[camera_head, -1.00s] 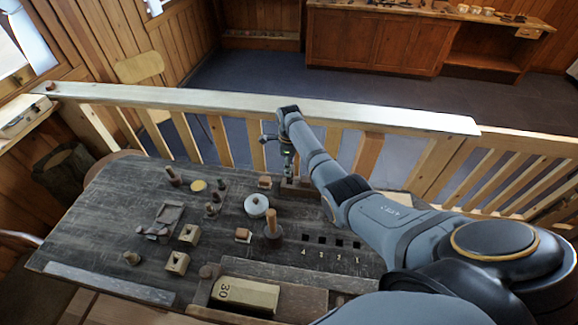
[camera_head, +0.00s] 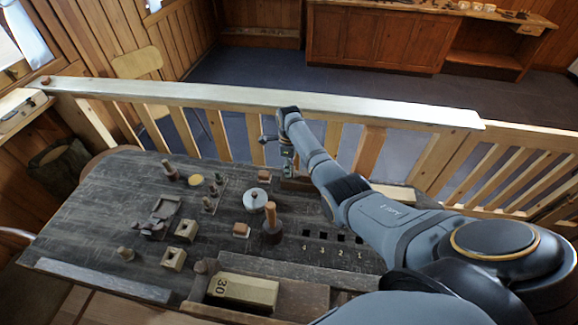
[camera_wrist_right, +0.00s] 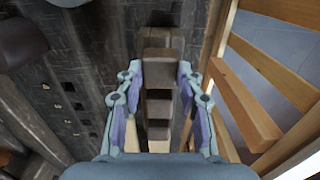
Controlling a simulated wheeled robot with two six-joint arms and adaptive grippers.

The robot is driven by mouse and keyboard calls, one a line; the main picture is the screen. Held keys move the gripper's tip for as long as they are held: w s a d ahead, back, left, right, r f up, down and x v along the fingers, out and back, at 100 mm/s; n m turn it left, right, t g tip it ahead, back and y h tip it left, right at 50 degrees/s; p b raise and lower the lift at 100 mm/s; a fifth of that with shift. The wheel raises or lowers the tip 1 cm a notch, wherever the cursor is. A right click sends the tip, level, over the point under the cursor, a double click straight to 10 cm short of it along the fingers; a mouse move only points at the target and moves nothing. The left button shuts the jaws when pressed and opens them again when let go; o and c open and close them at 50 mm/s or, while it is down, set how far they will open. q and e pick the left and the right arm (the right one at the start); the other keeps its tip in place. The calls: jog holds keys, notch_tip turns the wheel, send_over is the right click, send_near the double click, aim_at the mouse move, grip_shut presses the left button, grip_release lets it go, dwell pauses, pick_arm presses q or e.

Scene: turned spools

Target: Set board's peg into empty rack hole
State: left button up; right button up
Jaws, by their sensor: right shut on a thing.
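My right gripper (camera_head: 288,172) is at the far side of the table, near the railing. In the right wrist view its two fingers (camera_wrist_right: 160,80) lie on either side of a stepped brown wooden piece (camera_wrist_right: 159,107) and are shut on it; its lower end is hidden. In the head view a brown block (camera_head: 296,184) shows under the gripper. A row of dark square holes (camera_head: 322,235) with numbers beside them lies nearer, left of my right arm. They also show at the left of the wrist view (camera_wrist_right: 78,106). A small dark board with pegs (camera_head: 210,203) stands mid-table. My left gripper is out of view.
A dark stand with an upright wooden handle (camera_head: 271,222) is just left of the holes, with a round white disc (camera_head: 256,200) behind it. Several small blocks lie left. A tan block marked 30 (camera_head: 244,290) lies in front. The railing (camera_head: 260,98) bounds the far side.

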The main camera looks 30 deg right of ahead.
jog(key=shift+f, duration=0.25)
dwell(0.3)
jog(key=o, duration=1.6)
notch_tip(320, 180, up, 8)
jog(key=p, duration=0.8)
jog(key=shift+r+p, duration=0.1)
jog(key=shift+p, duration=0.3)
